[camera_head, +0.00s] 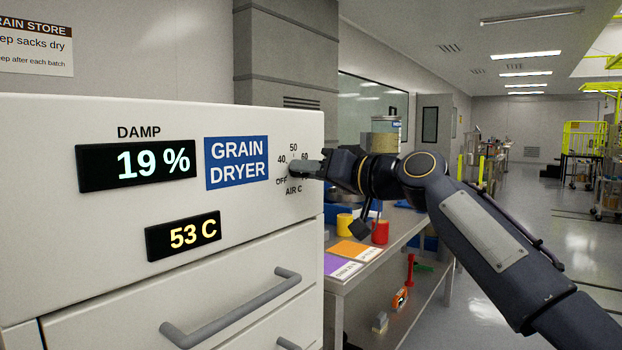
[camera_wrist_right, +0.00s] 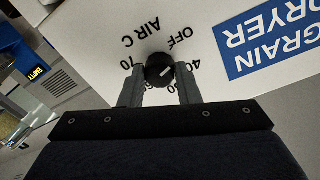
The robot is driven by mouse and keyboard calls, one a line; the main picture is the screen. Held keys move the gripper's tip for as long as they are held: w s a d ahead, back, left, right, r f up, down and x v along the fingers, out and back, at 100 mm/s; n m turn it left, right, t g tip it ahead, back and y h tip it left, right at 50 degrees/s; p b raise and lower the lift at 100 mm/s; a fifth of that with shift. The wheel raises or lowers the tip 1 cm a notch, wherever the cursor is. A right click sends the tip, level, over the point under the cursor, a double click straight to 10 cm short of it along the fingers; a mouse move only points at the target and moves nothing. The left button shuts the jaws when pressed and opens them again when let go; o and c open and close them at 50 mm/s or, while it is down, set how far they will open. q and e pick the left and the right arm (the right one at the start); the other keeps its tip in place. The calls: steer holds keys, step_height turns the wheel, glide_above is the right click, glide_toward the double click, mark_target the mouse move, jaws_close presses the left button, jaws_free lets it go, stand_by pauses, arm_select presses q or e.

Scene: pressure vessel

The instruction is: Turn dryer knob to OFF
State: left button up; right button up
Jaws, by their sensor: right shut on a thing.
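The white grain dryer (camera_head: 120,225) fills the left of the head view. Its small dark round knob (camera_wrist_right: 159,70) sits in a dial marked OFF, 40, 50, 60, 70, with "AIR C" beside it. In the right wrist view, the knob's pale pointer line aims roughly between OFF and 40. My right gripper (camera_head: 302,169) reaches the dial from the right. In the wrist view its two fingers (camera_wrist_right: 161,88) stand on either side of the knob, shut on it. The fingers cover part of the dial numbers. My left gripper is not in view.
The dryer displays read 19 % (camera_head: 137,164) and 53 C (camera_head: 183,236). Drawer handles (camera_head: 230,305) stick out below. A workbench (camera_head: 385,262) with coloured cards, a yellow cup (camera_head: 345,227) and a red cup (camera_head: 380,232) stands right of the dryer, under my right arm.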

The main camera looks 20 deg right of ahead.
steer(key=shift+f+n+b, duration=0.2)
steer(key=shift+n+b, duration=0.2)
steer(key=shift+n, duration=0.6)
steer(key=o, duration=1)
steer(key=shift+r, duration=0.1)
steer(key=shift+c, duration=0.2)
steer(key=b+v, duration=0.1)
steer(key=v, duration=0.7)
steer(key=shift+b, duration=0.35)
steer(key=shift+a, duration=0.1)
